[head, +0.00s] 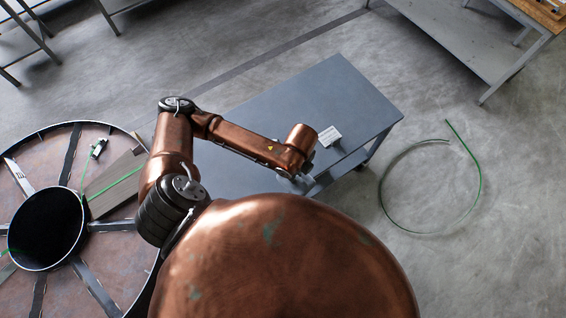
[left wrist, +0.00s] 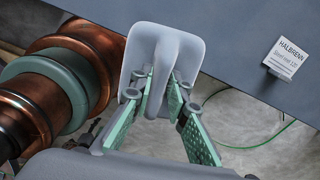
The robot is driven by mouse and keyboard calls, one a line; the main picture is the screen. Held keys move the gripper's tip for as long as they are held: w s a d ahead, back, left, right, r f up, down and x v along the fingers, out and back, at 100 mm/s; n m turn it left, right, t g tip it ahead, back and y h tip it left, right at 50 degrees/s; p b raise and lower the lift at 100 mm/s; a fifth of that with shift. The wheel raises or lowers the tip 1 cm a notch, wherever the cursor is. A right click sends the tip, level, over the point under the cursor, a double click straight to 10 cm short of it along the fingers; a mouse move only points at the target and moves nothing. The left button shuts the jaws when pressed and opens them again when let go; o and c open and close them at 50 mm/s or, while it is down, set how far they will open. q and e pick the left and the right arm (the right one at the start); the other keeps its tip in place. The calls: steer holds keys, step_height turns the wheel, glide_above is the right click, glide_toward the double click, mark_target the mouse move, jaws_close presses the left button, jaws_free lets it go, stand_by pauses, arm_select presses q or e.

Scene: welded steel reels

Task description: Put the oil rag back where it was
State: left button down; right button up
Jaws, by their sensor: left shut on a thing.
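In the head view my left gripper (head: 304,184) is at the near right edge of the blue-grey table (head: 330,95), partly hidden by my arm. The rag cannot be made out clearly there. I cannot tell whether it touches the tabletop. My right gripper is not in view.
A small white sign (head: 330,136) reading HALBRENN stands near the table's right edge. A large steel reel (head: 62,150) lies at the left. A loop of green-edged strip (head: 480,190) lies on the floor at right. The far tabletop is clear.

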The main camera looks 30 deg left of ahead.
arm_select(q)
steer(key=shift+s+d+r+m, duration=0.1)
steer(key=shift+s+d+m, duration=0.1)
steer(key=shift+s+m, duration=0.6)
steer(key=shift+m, duration=0.1)
steer(key=w+a+f+b, duration=0.2)
steer(key=w+a+f, duration=0.6)
steer(key=a+f, duration=0.1)
steer(key=shift+w, duration=0.4)
steer(key=shift+w+a+f, duration=0.2)
steer(key=shift+a+f, duration=0.05)
steer(key=shift+f, duration=0.15)
steer(key=f, duration=0.2)
steer(key=f+b, duration=0.1)
steer(key=shift+w+a+f, duration=0.2)
steer(key=shift+f, duration=0.15)
